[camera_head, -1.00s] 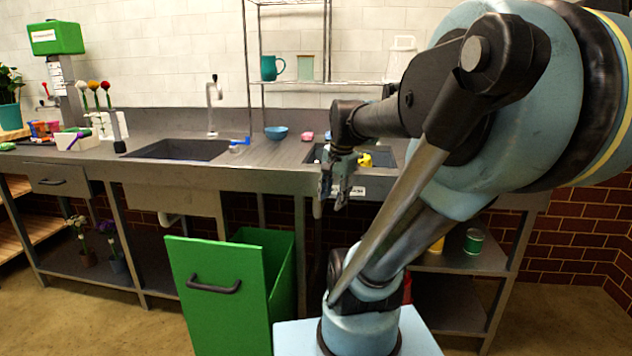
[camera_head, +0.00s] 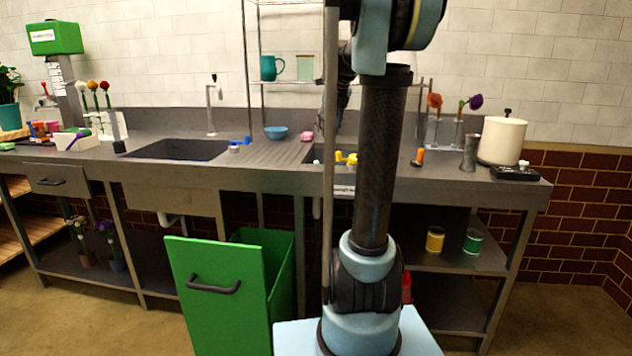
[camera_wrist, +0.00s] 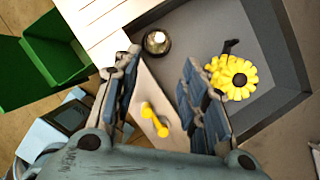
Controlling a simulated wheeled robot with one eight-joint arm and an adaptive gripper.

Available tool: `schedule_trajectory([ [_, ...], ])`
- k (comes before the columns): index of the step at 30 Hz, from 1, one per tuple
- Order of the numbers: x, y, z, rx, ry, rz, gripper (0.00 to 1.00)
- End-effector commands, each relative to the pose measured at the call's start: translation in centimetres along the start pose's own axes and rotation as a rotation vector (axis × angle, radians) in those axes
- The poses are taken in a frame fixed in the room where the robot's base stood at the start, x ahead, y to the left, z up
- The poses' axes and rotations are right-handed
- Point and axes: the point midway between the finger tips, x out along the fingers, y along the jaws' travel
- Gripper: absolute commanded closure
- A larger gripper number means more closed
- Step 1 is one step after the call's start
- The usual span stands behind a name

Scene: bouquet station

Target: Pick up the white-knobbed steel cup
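In the wrist view a small round steel thing with a bright white spot on top (camera_wrist: 157,41), which looks like the white-knobbed steel cup, stands at the near corner of the dark sink basin. My gripper (camera_wrist: 160,64) is open, its two fingers spread wide with nothing held between them. The cup lies just beyond the fingertips, between their lines, and apart from them. In the head view I cannot make the cup out, and my arm hides most of the gripper.
A yellow flower (camera_wrist: 232,77) lies in the basin (camera_wrist: 262,28) beside the right finger. A small yellow piece (camera_wrist: 155,118) shows between the fingers. The open green bin (camera_head: 218,292) stands below the counter. A grey metal cylinder (camera_head: 470,152) and a cream pot (camera_head: 502,140) stand at right.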

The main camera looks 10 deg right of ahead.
Motion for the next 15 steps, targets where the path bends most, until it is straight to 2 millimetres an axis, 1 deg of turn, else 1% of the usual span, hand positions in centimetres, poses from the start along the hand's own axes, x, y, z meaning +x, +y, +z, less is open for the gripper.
schedule_trajectory([
  [2, 0.6, -0.2, 0.2, 0.014, -0.001, 0.000, 0.60],
  [5, 2.0, -0.1, 0.2, 0.016, -0.001, 0.001, 0.60],
  [15, 8.0, -0.1, 0.2, 0.013, -0.001, 0.000, 0.60],
])
